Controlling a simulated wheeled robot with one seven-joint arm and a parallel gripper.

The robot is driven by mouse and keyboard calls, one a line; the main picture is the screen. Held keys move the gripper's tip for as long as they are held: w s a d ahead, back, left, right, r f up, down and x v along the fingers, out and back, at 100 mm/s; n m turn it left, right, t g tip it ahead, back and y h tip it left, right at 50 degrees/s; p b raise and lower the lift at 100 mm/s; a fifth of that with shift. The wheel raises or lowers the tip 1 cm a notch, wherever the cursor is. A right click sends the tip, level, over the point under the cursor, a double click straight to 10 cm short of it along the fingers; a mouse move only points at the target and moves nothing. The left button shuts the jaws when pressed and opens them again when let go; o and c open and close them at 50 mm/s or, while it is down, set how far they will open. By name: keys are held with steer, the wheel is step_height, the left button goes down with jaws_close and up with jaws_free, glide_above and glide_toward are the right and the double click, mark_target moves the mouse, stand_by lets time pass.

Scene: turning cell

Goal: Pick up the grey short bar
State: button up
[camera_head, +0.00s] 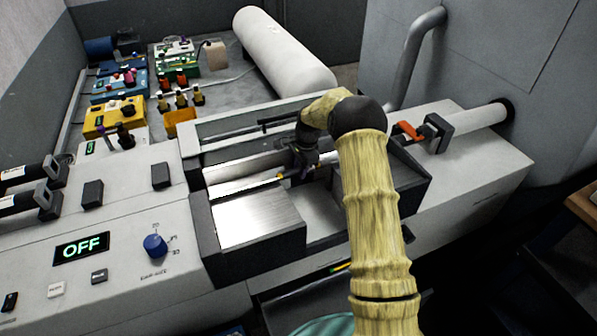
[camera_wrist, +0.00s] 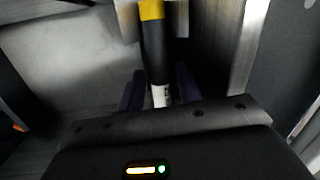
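A dark grey bar (camera_wrist: 155,45) with a yellow band and a small white label lies between the two fingers of my gripper (camera_wrist: 161,80) in the wrist view. The fingers stand close along both sides of the bar; I cannot tell whether they touch it. In the head view my gripper (camera_head: 297,172) is down inside the open bay of the grey machine. A small yellow tip (camera_head: 280,175) shows just left of it; the rest of the bar is hidden behind my gripper and arm there.
Bay walls rise close around my gripper. A bright metal plate (camera_head: 255,217) lies in front left. An orange-handled clamp (camera_head: 410,130) holds a pipe at right.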

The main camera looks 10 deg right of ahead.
jaws_close()
steer(key=shift+r, duration=0.1)
stand_by(1.2)
